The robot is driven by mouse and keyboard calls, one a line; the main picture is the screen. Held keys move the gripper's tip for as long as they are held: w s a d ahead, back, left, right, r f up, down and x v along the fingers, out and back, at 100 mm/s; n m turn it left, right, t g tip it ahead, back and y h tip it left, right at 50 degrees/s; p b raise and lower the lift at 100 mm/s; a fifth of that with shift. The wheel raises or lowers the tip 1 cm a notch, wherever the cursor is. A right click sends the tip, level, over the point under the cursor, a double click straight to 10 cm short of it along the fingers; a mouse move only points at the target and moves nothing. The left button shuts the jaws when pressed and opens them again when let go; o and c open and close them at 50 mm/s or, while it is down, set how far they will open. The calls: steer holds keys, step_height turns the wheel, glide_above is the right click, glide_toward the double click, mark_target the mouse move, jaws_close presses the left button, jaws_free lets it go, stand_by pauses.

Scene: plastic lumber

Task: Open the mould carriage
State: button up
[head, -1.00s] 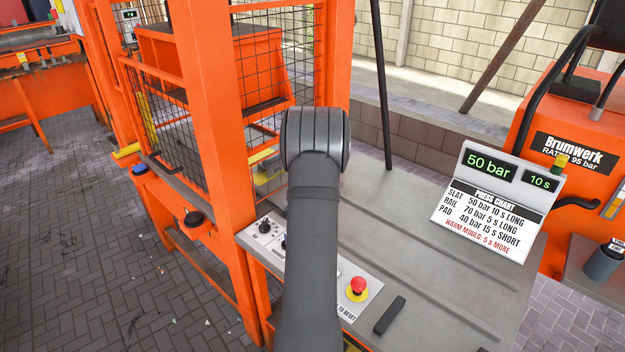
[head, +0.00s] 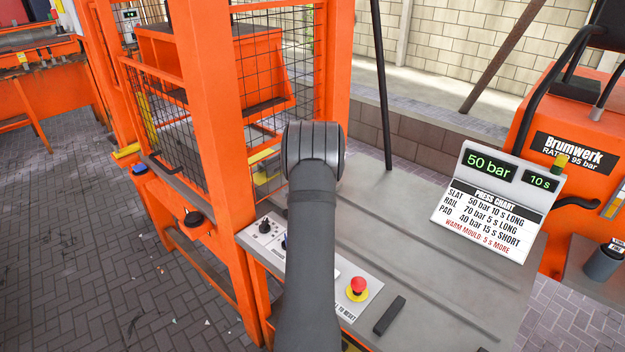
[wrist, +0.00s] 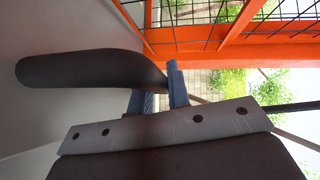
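The orange mesh-sided press frame (head: 215,130) stands left of centre. I cannot make out which part is the mould carriage. My arm hides my gripper in the head view. In the wrist view, the two blue fingers of my gripper (wrist: 162,92) stand apart. A dark curved bar (wrist: 85,70) ends beside them; I cannot tell whether they touch it.
A grey ribbed bench (head: 400,235) lies right of my arm. On it stand a press chart display (head: 490,200) reading 50 bar and 10 s, and a small black block (head: 389,315). An orange Brumwerk machine (head: 550,130) is at the right. Paved floor (head: 100,250) is open at left.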

jaws_close()
steer(key=shift+s+d, duration=0.25)
steer(key=shift+d, duration=0.05)
steer(key=s+d, duration=4.8)
steer(key=shift+s+d, duration=0.2)
steer(key=shift+s, duration=0.05)
steer(key=o, duration=0.7)
jaws_free()
steer(key=s+r, duration=0.2)
steer(key=s, duration=1.5)
steer(key=shift+r, duration=0.25)
steer(key=shift+a, duration=0.1)
